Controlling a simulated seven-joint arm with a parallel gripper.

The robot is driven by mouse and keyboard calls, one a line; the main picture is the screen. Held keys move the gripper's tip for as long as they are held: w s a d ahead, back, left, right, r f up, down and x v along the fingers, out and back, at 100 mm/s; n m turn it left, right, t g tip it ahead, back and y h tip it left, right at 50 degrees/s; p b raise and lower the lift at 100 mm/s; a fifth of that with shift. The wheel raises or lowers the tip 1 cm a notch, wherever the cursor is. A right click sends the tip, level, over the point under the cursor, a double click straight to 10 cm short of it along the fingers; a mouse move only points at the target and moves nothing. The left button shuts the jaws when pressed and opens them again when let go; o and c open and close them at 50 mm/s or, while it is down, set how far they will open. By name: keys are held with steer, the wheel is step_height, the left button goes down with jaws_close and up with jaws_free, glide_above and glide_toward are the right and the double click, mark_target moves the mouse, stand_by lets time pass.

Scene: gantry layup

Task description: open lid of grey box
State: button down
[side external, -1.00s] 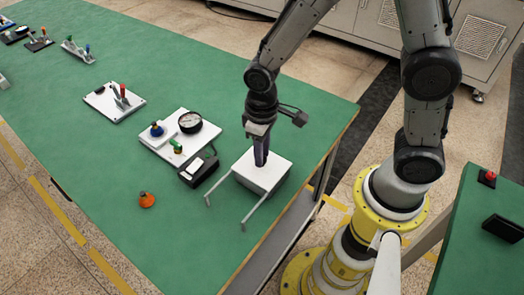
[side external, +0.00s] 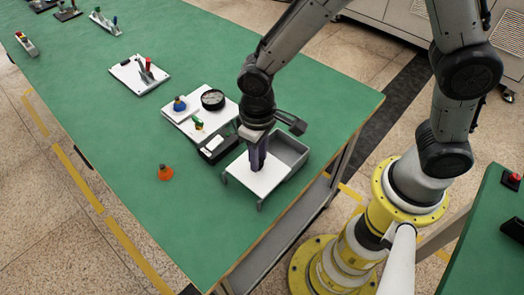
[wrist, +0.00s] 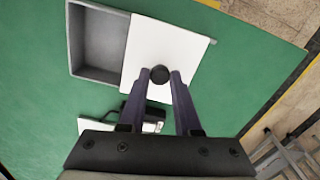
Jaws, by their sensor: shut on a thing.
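The grey box (side external: 291,150) stands near the right edge of the green table. Its white lid (side external: 262,184) is slid partway off along the two rails, toward the front left. Part of the empty grey interior shows, also in the wrist view (wrist: 97,50). The wrist view shows the lid (wrist: 172,48) beside the opening, with a round black knob (wrist: 160,73) on it. My gripper (wrist: 160,77) is shut on the knob, with one dark finger on each side. In the side view my gripper (side external: 258,165) points down onto the lid.
A black device (side external: 217,149) sits just left of the box. A white board (side external: 192,127) with a gauge (side external: 213,99) and valves is behind it. An orange knob (side external: 165,173) stands farther left. The table's front middle is clear.

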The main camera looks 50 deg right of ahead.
steer(key=c, duration=0.6)
jaws_free()
step_height(320, 180, up, 14)
steer(key=s+d+r+m+t, duration=0.35)
steer(key=d+r, duration=0.45)
steer(key=d, duration=0.4)
steer(key=s+d+f+t, duration=0.1)
steer(key=s+d, duration=0.1)
steer(key=s, duration=0.3)
steer(key=s+d+f+n+t, duration=0.1)
steer(key=s+d+f, duration=0.1)
steer(key=s, duration=0.3)
steer(key=shift+d, duration=0.8)
